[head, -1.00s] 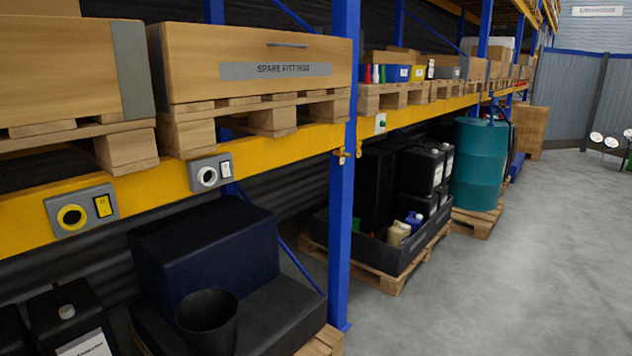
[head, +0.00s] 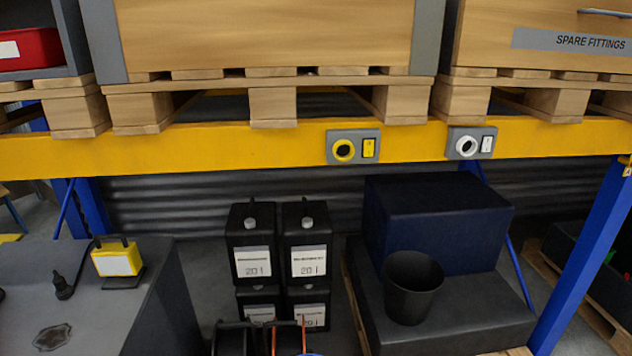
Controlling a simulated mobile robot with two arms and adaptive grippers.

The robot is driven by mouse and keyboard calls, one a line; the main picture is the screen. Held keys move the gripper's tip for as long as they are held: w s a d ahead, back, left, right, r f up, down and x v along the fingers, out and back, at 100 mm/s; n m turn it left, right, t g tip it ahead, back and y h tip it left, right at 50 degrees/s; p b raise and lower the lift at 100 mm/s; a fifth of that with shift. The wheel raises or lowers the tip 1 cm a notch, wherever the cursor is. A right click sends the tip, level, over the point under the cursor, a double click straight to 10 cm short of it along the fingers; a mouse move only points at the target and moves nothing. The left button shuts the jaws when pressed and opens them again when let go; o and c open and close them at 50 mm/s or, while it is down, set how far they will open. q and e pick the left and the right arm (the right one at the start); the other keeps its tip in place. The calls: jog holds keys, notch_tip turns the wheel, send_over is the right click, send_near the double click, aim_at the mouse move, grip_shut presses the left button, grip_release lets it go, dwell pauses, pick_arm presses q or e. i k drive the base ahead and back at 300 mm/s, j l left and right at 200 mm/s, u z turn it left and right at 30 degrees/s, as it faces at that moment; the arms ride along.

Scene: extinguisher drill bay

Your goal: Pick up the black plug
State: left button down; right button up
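A black plug-shaped object (head: 63,287) stands on a dark grey bench top (head: 30,268) at the lower left of the head view. Neither of my grippers is in view.
Yellow (head: 344,149) and white (head: 467,146) round sockets with switches sit on the yellow rack beam (head: 230,148). Black canisters (head: 252,240) stand below. A black bucket (head: 412,287) rests on a dark stepped block (head: 455,315). A blue post (head: 580,265) stands right.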

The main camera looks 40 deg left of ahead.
aim_at(61, 286)
jog(key=u, duration=2.95)
